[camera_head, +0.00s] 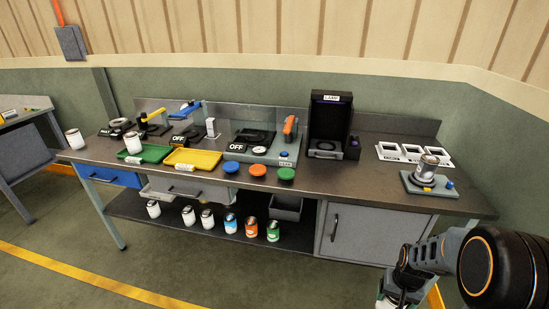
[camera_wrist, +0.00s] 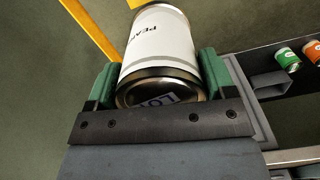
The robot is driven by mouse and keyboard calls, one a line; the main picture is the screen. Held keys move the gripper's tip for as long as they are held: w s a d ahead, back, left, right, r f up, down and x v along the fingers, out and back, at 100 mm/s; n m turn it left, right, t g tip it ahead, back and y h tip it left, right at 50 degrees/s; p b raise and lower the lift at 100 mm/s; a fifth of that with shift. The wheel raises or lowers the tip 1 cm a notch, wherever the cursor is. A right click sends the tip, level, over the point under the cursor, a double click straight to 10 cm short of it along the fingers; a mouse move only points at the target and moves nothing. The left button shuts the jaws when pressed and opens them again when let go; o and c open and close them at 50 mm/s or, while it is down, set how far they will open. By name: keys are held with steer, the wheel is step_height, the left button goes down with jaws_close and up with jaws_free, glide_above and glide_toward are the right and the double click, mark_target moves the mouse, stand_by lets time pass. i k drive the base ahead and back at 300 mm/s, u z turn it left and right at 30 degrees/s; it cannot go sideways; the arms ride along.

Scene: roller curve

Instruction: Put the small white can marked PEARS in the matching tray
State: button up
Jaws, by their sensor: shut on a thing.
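My gripper (camera_wrist: 158,80) is shut on a white can (camera_wrist: 160,40) with silver ends, held between its two green fingers. The letters "PEA" show on its label; the rest is turned out of sight. In the head view my gripper (camera_head: 392,301) is at the bottom right, in front of the bench and below its top, mostly cut off by the frame edge. A green tray (camera_head: 157,158) and a yellow tray (camera_head: 207,167) lie on the left half of the bench. I cannot read any marking on them.
White cans (camera_head: 133,143) stand by the green tray and at the bench's left end (camera_head: 75,138). Several cans stand on the lower shelf (camera_head: 175,229). Bare benchtop (camera_head: 345,180) lies right of centre.

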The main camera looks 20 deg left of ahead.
mark_target(183, 158)
steer(key=u, duration=1.95)
steer(key=i, duration=1.25)
